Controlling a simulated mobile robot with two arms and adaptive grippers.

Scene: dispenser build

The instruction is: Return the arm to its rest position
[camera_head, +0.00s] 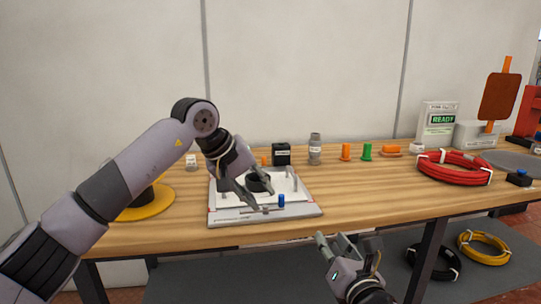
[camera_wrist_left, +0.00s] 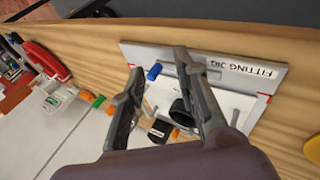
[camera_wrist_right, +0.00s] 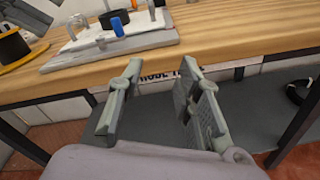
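My left gripper (camera_head: 252,192) is above the fitting jig (camera_head: 222,218) on the table. In the left wrist view its two fingers (camera_wrist_left: 160,85) are spread apart with nothing between them touching; the jig lies beyond them. A black ring-shaped part (camera_head: 258,183) and a small blue piece (camera_head: 281,200) are on the jig. My right gripper (camera_head: 340,245) is low in front of the table edge. In the right wrist view its fingers (camera_wrist_right: 160,90) are apart and empty.
The wooden table (camera_head: 360,190) holds a red cable coil (camera_head: 452,168), orange and green pieces (camera_head: 367,152), a grey bottle (camera_head: 315,150) and a black box (camera_head: 281,154). A yellow disc (camera_head: 150,205) lies behind my left arm. Black and yellow coils (camera_head: 484,248) are on the shelf below.

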